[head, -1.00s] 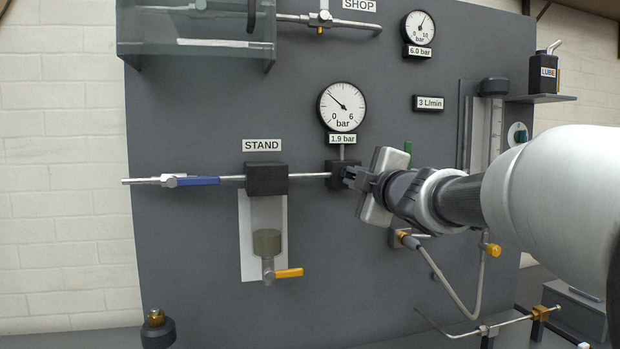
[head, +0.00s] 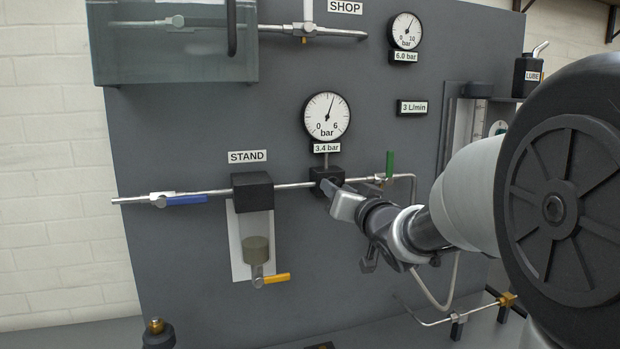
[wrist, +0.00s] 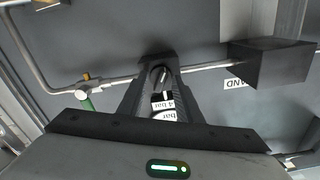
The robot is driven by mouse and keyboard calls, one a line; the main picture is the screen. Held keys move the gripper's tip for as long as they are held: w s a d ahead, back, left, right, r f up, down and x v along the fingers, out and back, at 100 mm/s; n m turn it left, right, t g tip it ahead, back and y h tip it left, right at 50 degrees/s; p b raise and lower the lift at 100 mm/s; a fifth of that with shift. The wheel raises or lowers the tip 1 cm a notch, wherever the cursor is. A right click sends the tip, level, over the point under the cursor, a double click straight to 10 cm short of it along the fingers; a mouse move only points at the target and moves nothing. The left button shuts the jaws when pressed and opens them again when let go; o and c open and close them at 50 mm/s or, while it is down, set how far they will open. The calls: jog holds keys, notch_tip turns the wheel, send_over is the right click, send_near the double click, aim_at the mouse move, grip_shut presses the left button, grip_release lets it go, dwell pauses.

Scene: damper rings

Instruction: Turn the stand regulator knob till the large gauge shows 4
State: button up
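The large gauge (head: 326,117) has a white 0 to 6 bar dial. Its needle points up and slightly right, and the label (head: 326,147) below reads 3.4 bar. The black stand regulator block (head: 322,174) sits under the gauge on the pipe. My gripper (head: 328,188) is at the front of this block and hides its knob in the head view. In the wrist view, my gripper (wrist: 160,72) has its fingers on both sides of the dark regulator knob (wrist: 160,77), closed around it. Part of the gauge label shows between the fingers.
A black block (head: 252,192) under the STAND sign (head: 248,156) and a blue-handled valve (head: 185,200) lie left on the same pipe. A green-handled valve (head: 389,165) is close to the right of my gripper. The smaller gauge (head: 405,31) reads 6.0 bar.

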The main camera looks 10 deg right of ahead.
jog(key=shift+s, duration=0.1)
dwell(0.3)
jog(key=shift+s+d, duration=0.15)
jog(key=shift+s, duration=0.75)
jog(key=s+d, duration=0.1)
jog(key=s, duration=0.5)
jog(key=shift+w+d, duration=0.1)
jog(key=shift+d+r, duration=0.1)
